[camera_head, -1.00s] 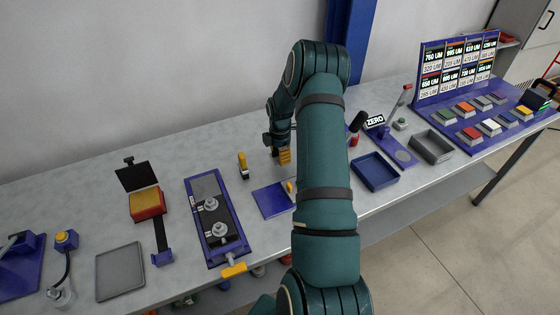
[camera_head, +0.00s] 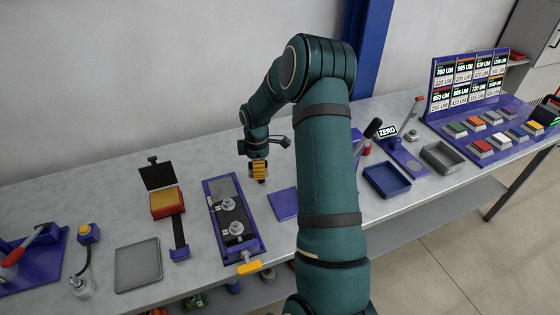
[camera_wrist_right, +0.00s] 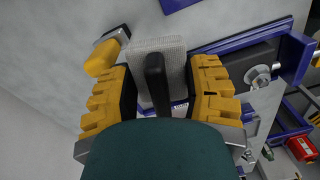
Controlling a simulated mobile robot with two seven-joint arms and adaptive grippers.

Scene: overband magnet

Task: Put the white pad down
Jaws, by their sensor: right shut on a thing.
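In the head view the pad cannot be made out at the gripper. I cannot tell whether it touches the bench. My left gripper is not in view.
The blue fixture (camera_head: 213,188) with knobs stands close by; a blue plate (camera_head: 283,204) lies right of it. A yellow-topped piece (camera_wrist_right: 105,55) stands beside the pad. A blue tray (camera_head: 387,181) and grey tray (camera_head: 137,265) stand farther off.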

